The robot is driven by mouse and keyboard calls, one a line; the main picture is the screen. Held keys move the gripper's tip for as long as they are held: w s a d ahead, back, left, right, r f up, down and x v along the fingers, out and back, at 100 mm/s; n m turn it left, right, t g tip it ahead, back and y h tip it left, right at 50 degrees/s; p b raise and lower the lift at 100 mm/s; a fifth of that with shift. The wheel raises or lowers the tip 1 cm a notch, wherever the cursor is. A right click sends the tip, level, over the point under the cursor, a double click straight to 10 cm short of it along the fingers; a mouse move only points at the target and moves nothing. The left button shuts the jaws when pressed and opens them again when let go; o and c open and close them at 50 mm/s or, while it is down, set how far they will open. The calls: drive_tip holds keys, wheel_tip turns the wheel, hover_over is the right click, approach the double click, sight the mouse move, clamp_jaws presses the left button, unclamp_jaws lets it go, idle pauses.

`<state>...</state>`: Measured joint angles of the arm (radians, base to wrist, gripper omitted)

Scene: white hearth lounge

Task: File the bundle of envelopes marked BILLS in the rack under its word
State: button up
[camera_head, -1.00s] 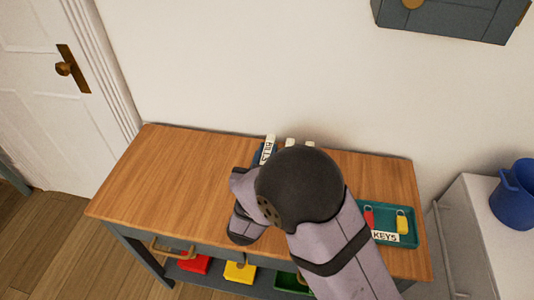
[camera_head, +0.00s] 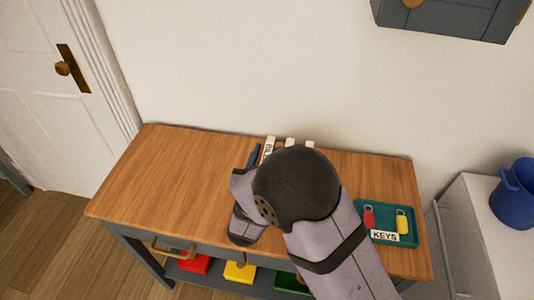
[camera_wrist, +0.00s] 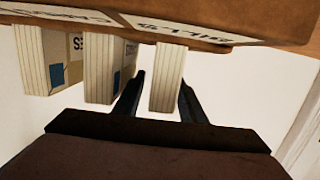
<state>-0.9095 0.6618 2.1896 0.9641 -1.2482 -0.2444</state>
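The bundle of envelopes marked BILLS (camera_head: 268,148) stands at the back of the wooden console top, partly behind my arm. In the wrist view the pale bundle (camera_wrist: 168,78) meets the rack (camera_wrist: 228,22) below its word BILLS, which appears upside down. My gripper (camera_wrist: 163,85) is open, with one dark finger on each side of this bundle and a visible gap at the left finger. Two other bundles (camera_wrist: 103,70) (camera_wrist: 34,62) stand in the rack to the left. My arm hides most of the rack in the head view.
A green tray (camera_head: 417,232) labelled KEYS, with red and yellow tags, lies at the right of the console (camera_head: 165,185). The console's left side is clear. A wall box (camera_head: 450,18) hangs above right.

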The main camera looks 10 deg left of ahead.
drive_tip(key=s, duration=0.4)
drive_tip(key=s+r+b, duration=0.1)
drive_tip(key=s, duration=0.3)
drive_tip(key=s+r, duration=0.1)
drive_tip(key=s, duration=0.3)
drive_tip(key=shift+b, duration=0.35)
drive_tip(key=shift+w+r+p, duration=0.4)
drive_tip(key=w+r+g+p, duration=0.1)
drive_tip(key=w, duration=0.1)
drive_tip(key=w+g+y+p, duration=0.1)
drive_tip(key=w+p, duration=0.1)
drive_tip(key=w+r+g+y+p, duration=0.1)
drive_tip(key=w, duration=0.1)
drive_tip(key=shift+d+r+m, duration=0.3)
drive_tip(key=shift+d, duration=0.1)
drive_tip(key=d+r+g+p, duration=0.1)
drive_tip(key=w+d+g+p, duration=0.1)
drive_tip(key=d+p, duration=0.1)
drive_tip(key=w+d+r+g+y+p, duration=0.1)
drive_tip(key=d, duration=0.1)
drive_tip(key=shift+r, duration=0.3)
drive_tip(key=s+d+f+g+h, duration=0.1)
drive_tip(key=s+d+g, duration=0.4)
drive_tip(key=s+d, duration=0.5)
drive_tip(key=s+d+f+g+h+p, duration=0.1)
drive_tip(key=s+d+f+g, duration=0.3)
drive_tip(key=s+d, duration=0.6)
drive_tip(key=shift+d+g+h, duration=0.2)
drive_tip(key=shift+g+h, duration=0.3)
drive_tip(key=shift+g, duration=0.1)
